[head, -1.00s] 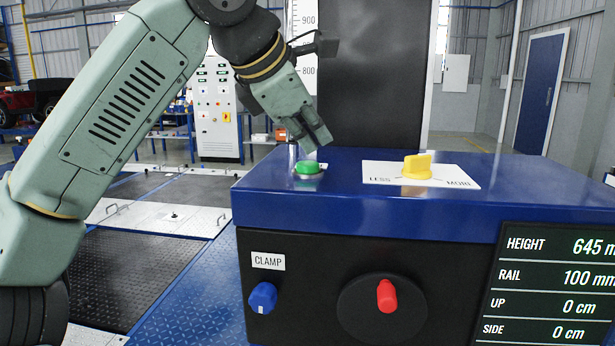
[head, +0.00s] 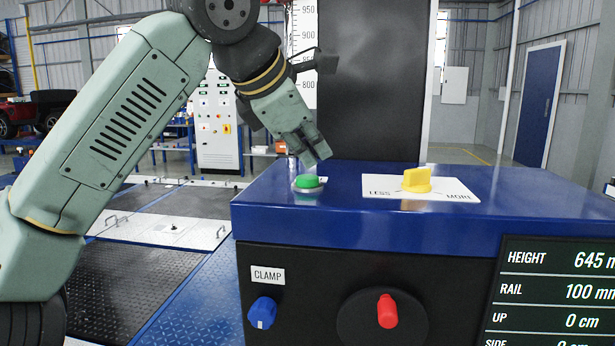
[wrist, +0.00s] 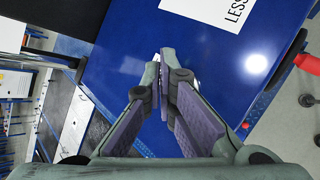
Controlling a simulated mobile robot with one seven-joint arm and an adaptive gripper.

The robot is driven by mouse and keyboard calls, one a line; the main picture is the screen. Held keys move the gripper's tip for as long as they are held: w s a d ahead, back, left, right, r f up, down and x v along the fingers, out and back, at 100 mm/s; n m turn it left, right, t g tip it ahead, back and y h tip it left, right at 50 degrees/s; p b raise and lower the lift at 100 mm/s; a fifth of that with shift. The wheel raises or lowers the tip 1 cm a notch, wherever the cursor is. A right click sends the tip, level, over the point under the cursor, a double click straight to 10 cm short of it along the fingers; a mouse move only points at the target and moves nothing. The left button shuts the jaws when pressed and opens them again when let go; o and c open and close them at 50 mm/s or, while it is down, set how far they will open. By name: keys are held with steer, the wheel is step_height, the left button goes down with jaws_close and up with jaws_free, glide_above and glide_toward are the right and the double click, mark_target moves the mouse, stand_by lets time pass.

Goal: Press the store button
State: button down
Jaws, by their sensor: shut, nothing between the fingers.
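A green round button (head: 309,183) in a pale ring sits on the left part of the blue console top (head: 350,215). My gripper (head: 318,160) is shut and empty, pointing down with its fingertips just above and slightly right of the button in the head view. Whether the tips touch the button cannot be told. In the wrist view my gripper (wrist: 165,60) shows closed fingers over the blue top, and the green button is not visible there; the fingers may hide it.
A yellow knob (head: 417,180) stands on a white LESS/MORE plate (head: 455,190) to the right. The black front carries a blue CLAMP knob (head: 262,312), a red handle (head: 387,310) and a display (head: 550,290). A dark column (head: 370,80) rises behind.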

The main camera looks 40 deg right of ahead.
mark_target(311, 178)
steer(key=shift+f, duration=0.1)
stand_by(0.3)
steer(key=shift+f, duration=0.35)
steer(key=shift+f+b, duration=0.35)
steer(key=shift+f, duration=0.1)
stand_by(0.6)
steer(key=shift+r, duration=0.15)
steer(key=shift+r+p, duration=0.8)
steer(key=shift+p, duration=0.2)
step_height(311, 178, up, 5)
steer(key=p, duration=0.5)
steer(key=shift+f, duration=0.1)
